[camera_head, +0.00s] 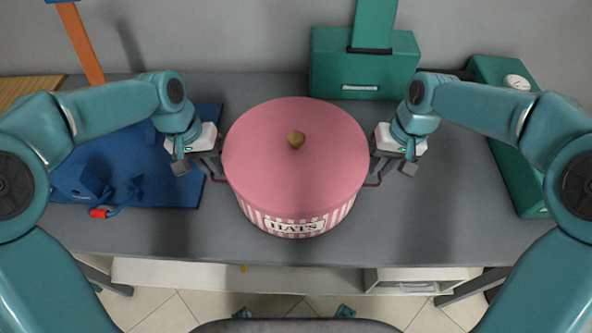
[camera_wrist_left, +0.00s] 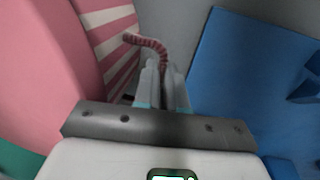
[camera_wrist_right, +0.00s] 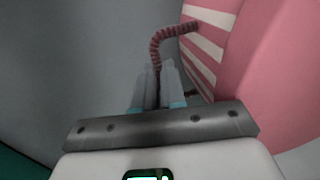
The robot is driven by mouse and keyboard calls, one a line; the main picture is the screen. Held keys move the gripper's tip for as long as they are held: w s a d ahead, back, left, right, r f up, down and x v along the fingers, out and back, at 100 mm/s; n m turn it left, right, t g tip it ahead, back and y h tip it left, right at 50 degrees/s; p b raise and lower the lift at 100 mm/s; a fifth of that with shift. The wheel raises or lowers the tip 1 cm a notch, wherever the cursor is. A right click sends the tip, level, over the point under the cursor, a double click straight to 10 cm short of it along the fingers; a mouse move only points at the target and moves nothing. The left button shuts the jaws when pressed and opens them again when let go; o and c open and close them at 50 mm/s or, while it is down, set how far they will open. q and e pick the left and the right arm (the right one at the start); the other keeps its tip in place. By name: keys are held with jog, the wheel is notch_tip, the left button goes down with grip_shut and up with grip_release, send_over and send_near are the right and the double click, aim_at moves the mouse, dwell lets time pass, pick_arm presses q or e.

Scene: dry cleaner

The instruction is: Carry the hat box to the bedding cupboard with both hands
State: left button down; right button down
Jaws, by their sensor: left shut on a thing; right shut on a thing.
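The hat box (camera_head: 296,165) is round, with a pink lid, a wooden knob, striped pink and white sides and a "HATS" label. It is over the grey table in the head view; I cannot tell whether it touches the top. My left gripper (camera_head: 213,166) is shut on its left rope handle, which shows in the left wrist view (camera_wrist_left: 148,42). My right gripper (camera_head: 377,166) is shut on its right rope handle, seen in the right wrist view (camera_wrist_right: 160,42). The box looks level. I cannot make out a bedding cupboard.
The grey table (camera_head: 420,225) is clear in front of the box and to its right. A blue mat (camera_head: 170,190) with blue items and a red-tipped piece lies at left. A green box-like unit (camera_head: 345,75) stands behind, and another green thing (camera_head: 515,165) lies at right.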

pick_arm(q)
jog(key=shift+r, duration=0.15)
pick_arm(e)
jog(key=shift+r, duration=0.15)
dwell(0.6)
